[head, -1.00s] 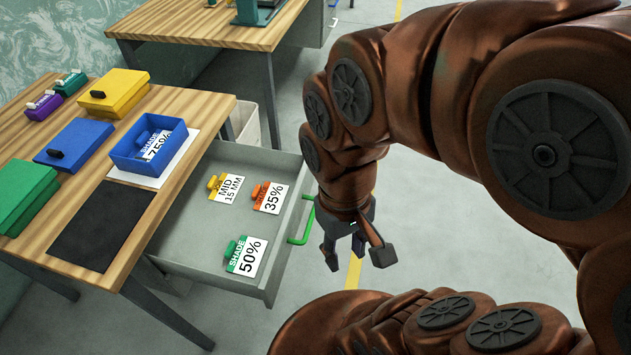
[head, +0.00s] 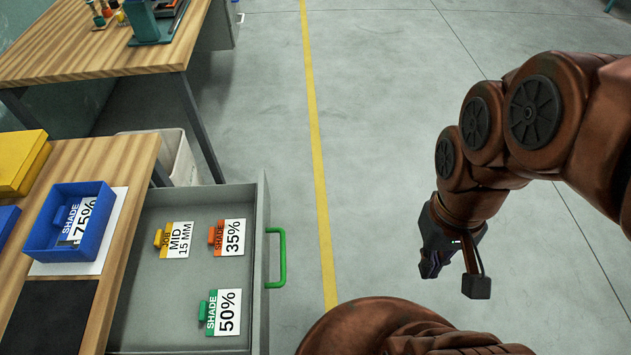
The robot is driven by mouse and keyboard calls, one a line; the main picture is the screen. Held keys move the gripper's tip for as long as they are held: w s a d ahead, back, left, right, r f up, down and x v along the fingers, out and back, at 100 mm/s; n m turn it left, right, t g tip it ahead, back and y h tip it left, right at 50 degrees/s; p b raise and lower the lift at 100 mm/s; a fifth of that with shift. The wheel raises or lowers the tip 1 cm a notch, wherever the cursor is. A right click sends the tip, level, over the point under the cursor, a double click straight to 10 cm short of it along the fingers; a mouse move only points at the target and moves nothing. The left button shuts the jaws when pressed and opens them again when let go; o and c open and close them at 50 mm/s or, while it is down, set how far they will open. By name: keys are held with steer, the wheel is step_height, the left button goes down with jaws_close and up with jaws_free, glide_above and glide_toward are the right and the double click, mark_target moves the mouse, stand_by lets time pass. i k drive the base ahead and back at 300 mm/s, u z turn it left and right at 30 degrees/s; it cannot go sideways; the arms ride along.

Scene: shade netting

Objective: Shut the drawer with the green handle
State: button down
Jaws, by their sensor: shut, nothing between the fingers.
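The grey drawer (head: 190,207) is pulled out from under the wooden table, to the left in the head view. Its green handle (head: 282,258) is on the drawer's right-hand front face. Inside lie a yellow-clipped card reading MID 15 MM (head: 177,240), an orange-clipped 35% card (head: 231,238) and a green-clipped 50% card (head: 227,313). My gripper (head: 453,276) hangs over open floor well to the right of the handle, touching nothing. Its fingers are shut and empty.
The wooden table (head: 105,175) holds a blue tray (head: 70,250) with a 75% card, a yellow box (head: 18,160) and a black mat (head: 45,318). A whitish bin (head: 165,155) stands behind the drawer. Another table (head: 90,55) is farther back. Floor between handle and gripper is clear.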

mark_target(156, 313)
steer(key=z, duration=0.1)
steer(key=k, duration=0.95)
steer(key=u, duration=1.6)
steer(key=i, duration=0.5)
steer(key=z, duration=0.05)
